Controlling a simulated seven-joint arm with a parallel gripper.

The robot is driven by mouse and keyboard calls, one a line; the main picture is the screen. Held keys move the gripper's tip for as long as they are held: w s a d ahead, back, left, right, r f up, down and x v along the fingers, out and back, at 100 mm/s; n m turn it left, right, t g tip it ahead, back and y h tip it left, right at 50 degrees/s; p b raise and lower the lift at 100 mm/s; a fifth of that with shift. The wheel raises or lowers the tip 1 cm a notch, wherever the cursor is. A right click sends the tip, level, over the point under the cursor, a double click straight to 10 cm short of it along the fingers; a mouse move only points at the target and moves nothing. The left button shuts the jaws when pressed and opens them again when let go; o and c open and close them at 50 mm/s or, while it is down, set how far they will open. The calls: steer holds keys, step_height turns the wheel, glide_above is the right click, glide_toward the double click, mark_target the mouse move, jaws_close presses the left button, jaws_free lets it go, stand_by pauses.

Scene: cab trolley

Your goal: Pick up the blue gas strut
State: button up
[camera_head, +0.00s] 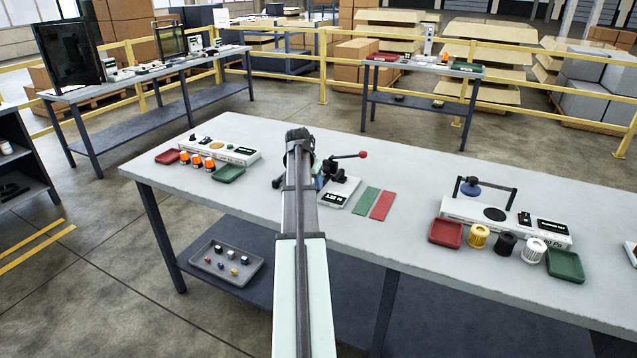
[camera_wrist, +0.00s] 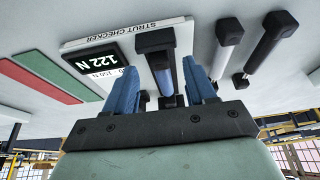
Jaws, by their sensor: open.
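A strut with a black end block and a blue-looking body (camera_wrist: 164,78) shows in the wrist view, over the right end of the strut checker plate (camera_wrist: 110,32). My gripper (camera_wrist: 160,68) is open, with one blue finger on each side of this strut. I cannot tell whether either finger touches it. The checker's display (camera_wrist: 90,66) reads 122 N.
A red-knobbed lever (camera_head: 362,154) stands behind the checker. A green mat (camera_head: 366,200) and a red mat (camera_head: 383,205) lie to its right. A green tray (camera_head: 228,174) is left, and another work station (camera_head: 505,222) is right. Bare table lies between the mats and that station.

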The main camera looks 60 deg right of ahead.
steer(key=shift+x, duration=0.9)
steer(key=shift+c, duration=0.2)
jaws_close()
